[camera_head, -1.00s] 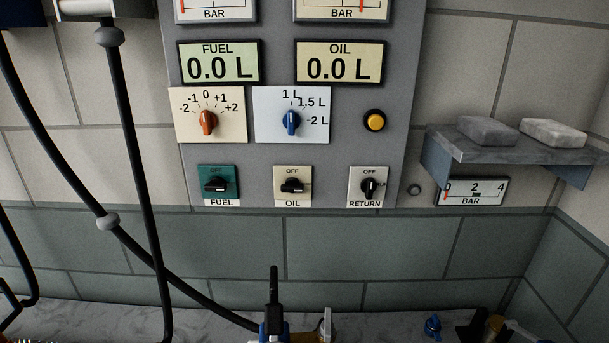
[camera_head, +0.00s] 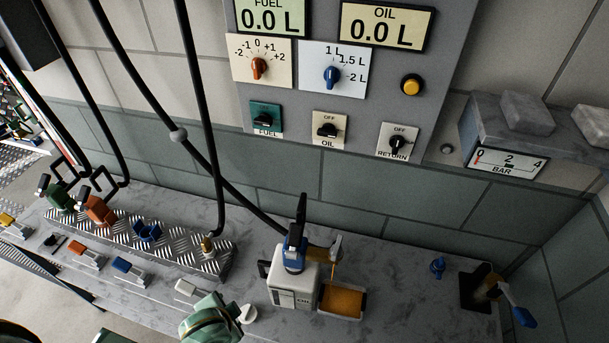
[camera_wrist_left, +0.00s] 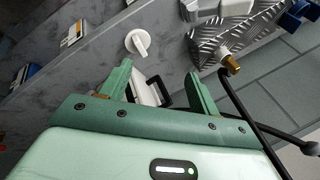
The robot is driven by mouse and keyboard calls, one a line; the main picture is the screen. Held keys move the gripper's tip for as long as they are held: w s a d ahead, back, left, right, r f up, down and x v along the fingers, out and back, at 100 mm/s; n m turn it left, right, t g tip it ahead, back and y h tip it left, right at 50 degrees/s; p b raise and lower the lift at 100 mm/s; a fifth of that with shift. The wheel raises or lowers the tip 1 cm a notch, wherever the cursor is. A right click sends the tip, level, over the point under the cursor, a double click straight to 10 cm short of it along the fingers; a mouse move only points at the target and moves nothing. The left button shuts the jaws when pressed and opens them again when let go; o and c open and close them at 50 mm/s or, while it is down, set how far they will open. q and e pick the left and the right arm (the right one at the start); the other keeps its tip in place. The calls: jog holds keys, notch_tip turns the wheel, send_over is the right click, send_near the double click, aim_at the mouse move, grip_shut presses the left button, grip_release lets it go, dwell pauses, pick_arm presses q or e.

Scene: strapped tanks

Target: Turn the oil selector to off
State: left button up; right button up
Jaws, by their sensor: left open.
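The oil selector (camera_head: 327,131) is a black knob on a cream plate marked OFF above and OIL below, low on the grey wall panel in the head view. Its handle lies roughly sideways, not up at OFF. My left gripper is green; its two fingers (camera_wrist_left: 157,76) are apart in the wrist view, with nothing clearly held between them. In the head view a green part that looks like this gripper (camera_head: 208,320) is at the bottom, above the counter, well below and left of the selector. The right gripper is not in view.
The FUEL selector (camera_head: 265,119) and RETURN selector (camera_head: 397,141) flank the oil one. A white can (camera_head: 291,288) with a blue-and-black top stands on the counter below. Black hoses (camera_head: 205,100) hang to the left. A shelf (camera_head: 520,135) juts out right of the panel.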

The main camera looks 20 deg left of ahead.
pick_arm(q)
jog(key=w+d+r+m+t+y+p, duration=0.1)
jog(key=w+r+m+t+p, duration=0.2)
jog(key=r, duration=0.8)
jog(key=w+r+m+t+y+p, duration=0.15)
jog(key=w+r+m, duration=0.25)
jog(key=r, duration=0.7)
jog(key=m+t+h+p, duration=0.3)
jog(key=m+t+h, duration=0.35)
jog(key=m, duration=1.55)
send_near(326, 136)
jog(key=shift+t+y, duration=0.8)
jog(key=w, duration=0.5)
jog(key=w+d+f, duration=0.1)
jog(key=w, duration=0.2)
jog(key=shift+w+f, duration=0.1)
jog(key=shift+w, duration=0.15)
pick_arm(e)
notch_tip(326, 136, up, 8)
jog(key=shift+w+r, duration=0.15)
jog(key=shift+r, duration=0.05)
pick_arm(q)
jog(key=shift+b, duration=0.3)
jog(key=c, duration=1)
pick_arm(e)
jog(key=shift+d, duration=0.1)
